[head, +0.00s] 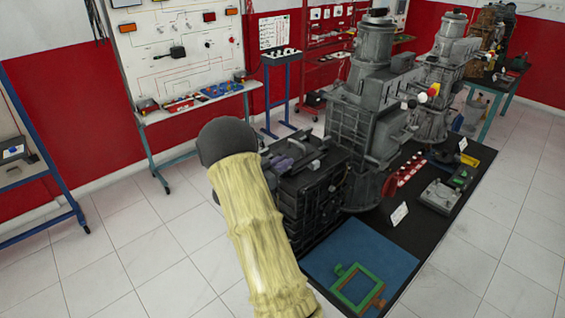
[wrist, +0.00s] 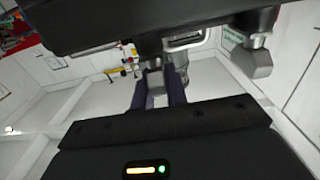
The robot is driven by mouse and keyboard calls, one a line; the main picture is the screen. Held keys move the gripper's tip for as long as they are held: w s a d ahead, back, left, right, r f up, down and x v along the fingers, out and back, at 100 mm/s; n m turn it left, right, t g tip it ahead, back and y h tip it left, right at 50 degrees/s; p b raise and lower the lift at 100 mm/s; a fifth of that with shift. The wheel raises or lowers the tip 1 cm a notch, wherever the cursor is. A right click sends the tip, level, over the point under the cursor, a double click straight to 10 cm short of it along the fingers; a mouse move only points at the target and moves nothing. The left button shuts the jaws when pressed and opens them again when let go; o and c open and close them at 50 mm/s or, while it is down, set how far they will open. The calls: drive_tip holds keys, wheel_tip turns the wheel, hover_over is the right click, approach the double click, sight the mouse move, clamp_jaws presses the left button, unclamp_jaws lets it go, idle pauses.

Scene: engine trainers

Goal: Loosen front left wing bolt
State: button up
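In the wrist view my gripper (wrist: 158,84) shows two dark fingers standing apart with a small gap. A grey part (wrist: 154,80) shows in or behind that gap. I cannot tell whether the fingers touch it, or whether it is the front left wing bolt. A grey knob-like part (wrist: 254,58) hangs to the right, under a large dark body (wrist: 130,25). In the head view a black engine unit (head: 310,195) with grey and purplish parts on top stands just right of my arm. My gripper is not clearly seen there, and no wing bolt can be picked out.
Grey engines (head: 375,110) stand behind the black unit on a dark table (head: 420,225). A blue mat (head: 345,245) with a green frame (head: 345,272) lies in front. A white panel (head: 180,45) and bench stand along the red wall. The tiled floor at left is clear.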

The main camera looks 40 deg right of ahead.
clamp_jaws()
